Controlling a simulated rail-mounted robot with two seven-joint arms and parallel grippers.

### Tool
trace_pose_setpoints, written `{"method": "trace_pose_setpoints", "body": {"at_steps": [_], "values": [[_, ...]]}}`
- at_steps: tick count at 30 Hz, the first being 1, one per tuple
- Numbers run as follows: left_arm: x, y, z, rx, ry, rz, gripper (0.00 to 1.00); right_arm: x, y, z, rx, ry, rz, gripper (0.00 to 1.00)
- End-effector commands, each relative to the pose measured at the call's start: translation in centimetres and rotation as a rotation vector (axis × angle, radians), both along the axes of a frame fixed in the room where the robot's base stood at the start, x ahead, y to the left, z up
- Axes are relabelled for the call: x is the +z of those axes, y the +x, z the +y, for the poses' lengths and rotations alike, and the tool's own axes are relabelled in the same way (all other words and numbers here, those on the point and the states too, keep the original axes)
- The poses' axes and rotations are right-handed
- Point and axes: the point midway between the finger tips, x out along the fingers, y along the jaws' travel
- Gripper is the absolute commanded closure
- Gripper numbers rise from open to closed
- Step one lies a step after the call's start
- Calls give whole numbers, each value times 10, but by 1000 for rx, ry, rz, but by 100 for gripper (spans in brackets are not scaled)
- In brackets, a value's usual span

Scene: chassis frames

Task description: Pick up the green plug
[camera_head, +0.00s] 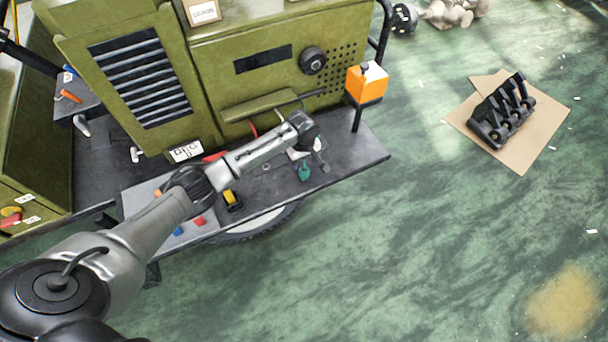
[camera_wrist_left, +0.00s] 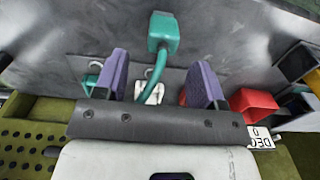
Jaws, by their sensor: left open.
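The green plug (camera_head: 304,172) lies on the grey shelf of the olive machine, just in front of my left gripper (camera_head: 310,157). In the left wrist view the plug (camera_wrist_left: 164,32) is a teal-green block with a curved green cable. Its body is beyond the fingertips, and the cable runs back toward the gap between them. My left gripper (camera_wrist_left: 161,72) is open, with purple pads on either side of that gap and nothing held. Its fingers show only small in the head view. My right gripper is not in view.
The grey shelf (camera_head: 355,152) also holds a yellow-and-black part (camera_head: 232,199) and small red and blue pieces. An orange box (camera_head: 367,83) on a post stands at the shelf's right. In the wrist view a red part (camera_wrist_left: 252,104) is close beside the right finger.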

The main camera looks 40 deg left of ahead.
Motion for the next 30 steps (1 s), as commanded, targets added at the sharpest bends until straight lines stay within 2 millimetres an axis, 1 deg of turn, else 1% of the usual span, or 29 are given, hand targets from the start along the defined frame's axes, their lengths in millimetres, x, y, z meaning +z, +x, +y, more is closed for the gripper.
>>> {"method": "trace_pose_setpoints", "body": {"at_steps": [1,3,11,18,21,24,30], "values": [[-8,0,0,0,0,1,36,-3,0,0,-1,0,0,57],[-14,0,0,-1,0,1,36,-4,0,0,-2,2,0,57],[-26,-1,-1,-1,0,0,36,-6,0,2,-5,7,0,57],[-58,-4,-4,-1,2,1,36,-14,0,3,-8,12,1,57],[-67,-3,-4,-1,1,0,36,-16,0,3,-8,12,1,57],[-72,-4,-4,-1,1,0,36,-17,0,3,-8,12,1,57],[-73,-4,-4,-2,1,0,36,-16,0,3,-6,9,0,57]]}}
